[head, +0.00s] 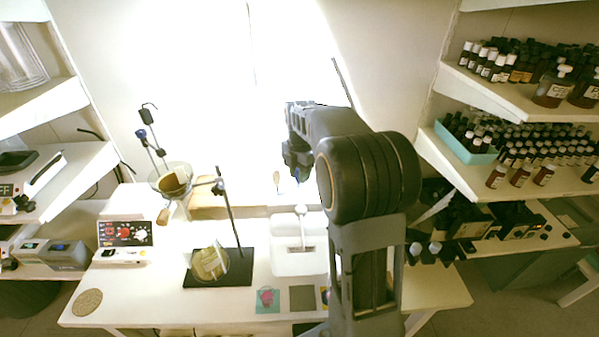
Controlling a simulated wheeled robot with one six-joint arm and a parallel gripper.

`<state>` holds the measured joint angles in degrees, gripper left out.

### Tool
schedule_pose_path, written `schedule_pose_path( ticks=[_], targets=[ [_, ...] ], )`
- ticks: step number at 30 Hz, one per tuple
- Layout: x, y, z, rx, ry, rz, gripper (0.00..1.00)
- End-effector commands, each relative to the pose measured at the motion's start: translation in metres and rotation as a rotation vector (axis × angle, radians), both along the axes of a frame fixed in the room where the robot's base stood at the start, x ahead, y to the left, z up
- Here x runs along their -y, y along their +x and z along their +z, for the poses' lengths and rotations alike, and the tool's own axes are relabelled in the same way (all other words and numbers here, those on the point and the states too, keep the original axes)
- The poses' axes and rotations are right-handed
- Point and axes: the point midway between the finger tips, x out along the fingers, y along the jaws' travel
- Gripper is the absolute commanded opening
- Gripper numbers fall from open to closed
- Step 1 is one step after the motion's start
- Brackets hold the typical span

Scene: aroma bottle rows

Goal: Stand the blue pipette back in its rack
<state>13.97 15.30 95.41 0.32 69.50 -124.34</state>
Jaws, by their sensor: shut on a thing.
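My gripper (297,168) hangs at the far end of my arm, over the back of the white worktable. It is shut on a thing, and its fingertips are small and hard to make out. A small bluish piece (304,173) shows at the fingers and looks like part of the blue pipette. The rest of it is hidden or lost in the glare. I cannot clearly pick out the pipette's rack. A dark block with pale round tops (425,250) stands just right of my arm, partly hidden, and I cannot tell what it is.
A clamp stand (232,215) with a round flask (209,262) stands left of a white tray (297,262). A glass funnel (172,180) and a control box (124,234) are further left. Bottle shelves (510,150) line the right. The table's front left is mostly clear.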

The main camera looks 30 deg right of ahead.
Motion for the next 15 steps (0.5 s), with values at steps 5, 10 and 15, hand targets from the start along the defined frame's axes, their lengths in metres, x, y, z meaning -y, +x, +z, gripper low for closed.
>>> schedule_pose_path(
  ticks=[5, 10, 15],
  targets=[
    [0.0000, 0.0000, 0.0002, 0.000, 0.000, 0.000, 0.27],
    [0.0000, 0.0000, 0.0002, 0.000, 0.000, 0.000, 0.43],
    [0.0000, 0.0000, 0.0002, 0.000, 0.000, 0.000, 0.54]
  ],
)
